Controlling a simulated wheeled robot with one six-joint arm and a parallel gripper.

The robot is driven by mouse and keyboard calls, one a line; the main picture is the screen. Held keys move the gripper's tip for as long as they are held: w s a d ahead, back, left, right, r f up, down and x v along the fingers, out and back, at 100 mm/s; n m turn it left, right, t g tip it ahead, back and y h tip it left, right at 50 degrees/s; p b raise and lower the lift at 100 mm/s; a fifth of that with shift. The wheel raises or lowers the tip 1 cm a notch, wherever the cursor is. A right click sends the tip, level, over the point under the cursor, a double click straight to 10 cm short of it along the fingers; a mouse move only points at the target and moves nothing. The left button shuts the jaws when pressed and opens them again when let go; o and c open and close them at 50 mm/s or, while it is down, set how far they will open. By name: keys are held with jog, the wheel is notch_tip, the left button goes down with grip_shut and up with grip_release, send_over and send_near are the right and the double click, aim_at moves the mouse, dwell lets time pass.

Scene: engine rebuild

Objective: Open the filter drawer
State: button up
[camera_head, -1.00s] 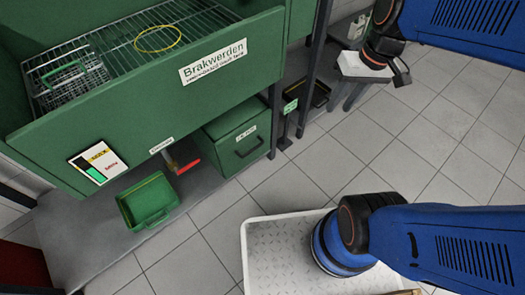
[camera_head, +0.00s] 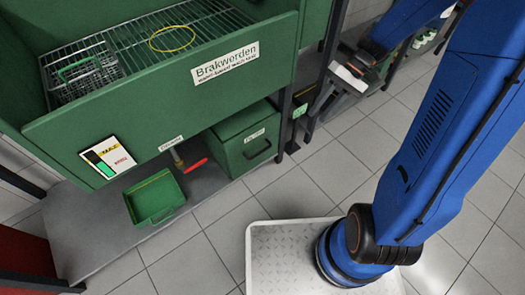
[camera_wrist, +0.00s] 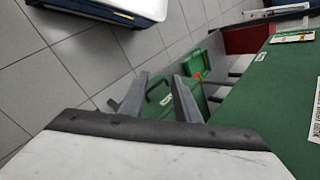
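The green filter drawer (camera_head: 236,148) sits under the right end of the green washer. It has a dark handle (camera_head: 257,148) and a small label, and its front looks shut. In the wrist view, the fingers of my gripper (camera_wrist: 160,79) are spread and empty. The drawer's handle (camera_wrist: 159,92) shows in the gap between them, some way beyond. The right finger hides part of the drawer.
The washer (camera_head: 160,105) overhangs the drawer. A red-handled valve (camera_head: 192,165) and a green tray (camera_head: 155,198) are to its left. A dark post (camera_head: 287,120) stands right of the drawer. The tiled floor (camera_head: 215,235) in front is clear.

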jog(key=w+a+f+m+g+y, duration=0.15)
jog(key=w+f+y, duration=0.35)
jog(key=f, duration=0.7)
jog(key=m+t+y, duration=0.2)
jog(key=y, duration=0.1)
send_near(267, 149)
jog(key=shift+g, duration=0.25)
jog(key=x, duration=1.2)
jog(key=shift+w+a+f, duration=0.1)
jog(key=shift+c, duration=0.5)
grip_shut()
